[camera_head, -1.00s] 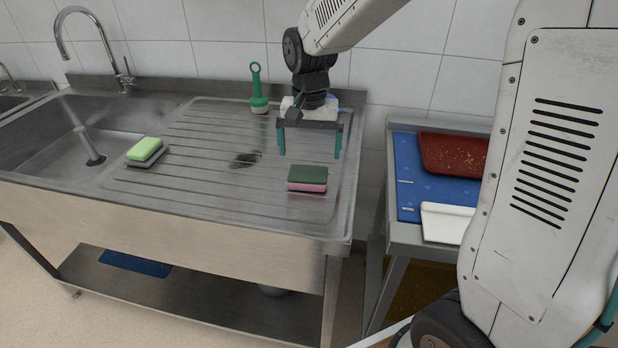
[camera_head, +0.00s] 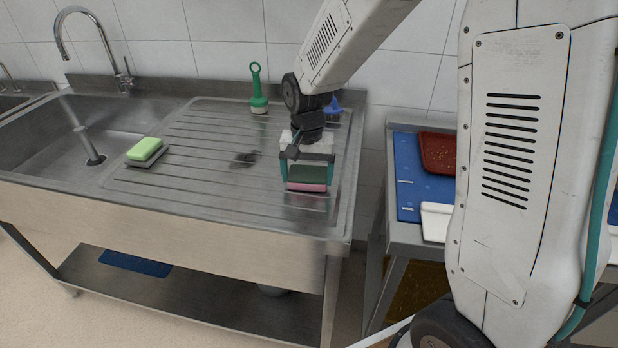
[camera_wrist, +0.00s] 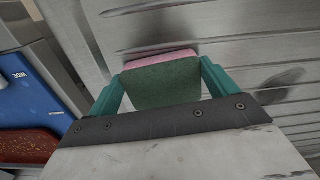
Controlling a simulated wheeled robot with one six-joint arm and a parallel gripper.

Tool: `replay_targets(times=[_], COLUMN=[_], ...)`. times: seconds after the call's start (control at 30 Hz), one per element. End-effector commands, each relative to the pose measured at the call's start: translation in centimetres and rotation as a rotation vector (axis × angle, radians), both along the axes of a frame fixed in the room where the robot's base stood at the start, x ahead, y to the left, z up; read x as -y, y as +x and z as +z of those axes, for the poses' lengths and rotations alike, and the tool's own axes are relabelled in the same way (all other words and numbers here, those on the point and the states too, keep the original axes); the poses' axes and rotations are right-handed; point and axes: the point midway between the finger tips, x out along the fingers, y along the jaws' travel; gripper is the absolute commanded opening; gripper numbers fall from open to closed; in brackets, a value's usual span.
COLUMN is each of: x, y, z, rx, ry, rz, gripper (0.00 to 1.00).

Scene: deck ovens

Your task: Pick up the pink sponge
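The pink sponge (camera_head: 307,187) has a dark green top layer over a pink lower layer. It is at the right end of the steel drainboard (camera_head: 205,165), and I cannot tell if its underside touches the steel. My gripper (camera_head: 307,175) points down over it, with one teal finger at each side. In the wrist view the sponge (camera_wrist: 163,82) fills the space between the fingers, and both fingertips appear to touch its sides. The gripper looks shut on it.
A light green and grey sponge (camera_head: 145,151) lies near the sink basin (camera_head: 60,145). A green brush (camera_head: 258,92) stands at the back, with a blue object (camera_head: 333,107) behind my arm.

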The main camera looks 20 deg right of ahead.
Motion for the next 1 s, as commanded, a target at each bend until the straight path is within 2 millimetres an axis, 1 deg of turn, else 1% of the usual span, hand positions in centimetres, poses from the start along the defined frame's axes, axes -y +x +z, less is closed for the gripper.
replay_targets(times=[0.33, 0.47, 0.67, 0.77, 0.87, 1.0], x=[0.0, 0.0, 0.0, 0.0, -0.4, -1.1], y=[0.0, 0.0, 0.0, 0.0, -2.0, -5.2], z=[0.0, 0.4, 2.1, 3.6, 3.8, 4.1], rx=[0.0, 0.001, 0.002, 0.004, 0.0, 0.001], ry=[0.0, 0.0, 0.0, 0.0, 0.0, 0.0], rz=[0.0, 0.0, 0.0, 0.0, 0.001, 0.003], gripper=[0.64, 0.64, 0.64, 0.64, 0.64, 0.64])
